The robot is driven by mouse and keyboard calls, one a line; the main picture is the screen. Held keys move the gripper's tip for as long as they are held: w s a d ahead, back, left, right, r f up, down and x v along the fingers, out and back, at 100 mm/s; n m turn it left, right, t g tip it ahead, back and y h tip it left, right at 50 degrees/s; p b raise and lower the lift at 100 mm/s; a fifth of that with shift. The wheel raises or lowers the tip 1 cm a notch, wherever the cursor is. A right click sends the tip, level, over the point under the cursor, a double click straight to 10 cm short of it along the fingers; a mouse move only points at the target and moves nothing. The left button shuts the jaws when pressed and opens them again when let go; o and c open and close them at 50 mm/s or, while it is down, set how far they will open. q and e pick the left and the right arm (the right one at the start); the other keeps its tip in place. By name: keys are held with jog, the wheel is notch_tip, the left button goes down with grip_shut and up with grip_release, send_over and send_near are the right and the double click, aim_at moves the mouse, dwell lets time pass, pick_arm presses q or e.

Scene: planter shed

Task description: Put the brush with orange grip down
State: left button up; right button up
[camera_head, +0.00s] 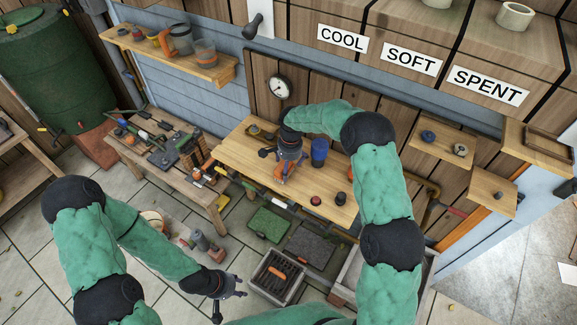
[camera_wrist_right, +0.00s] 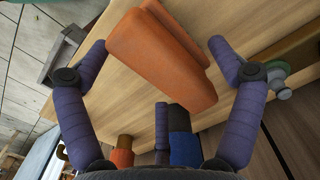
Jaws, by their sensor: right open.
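The orange grip of the brush (camera_wrist_right: 165,62) is large in the right wrist view, over the pale wooden bench top (camera_head: 245,150). My right gripper (camera_head: 284,165) is over that bench, with its fingers spread on either side of the orange grip and gaps showing between them. In the head view the gripper covers most of the brush, and its bristles cannot be made out. My left gripper (camera_head: 229,297) is open and empty at the bottom centre, above the floor, away from the bench.
A blue cup (camera_head: 319,152) stands right of my right gripper. Small dark red and black items lie on the bench's right part. A dark crate (camera_head: 262,290) with an orange item stands on the floor in front. A tool-covered bench (camera_head: 130,155) is at left.

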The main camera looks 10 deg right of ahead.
aim_at(290, 170)
jog(key=shift+r, duration=0.15)
notch_tip(290, 170, up, 12)
jog(key=p, duration=0.2)
jog(key=shift+d, duration=0.3)
dwell(1.2)
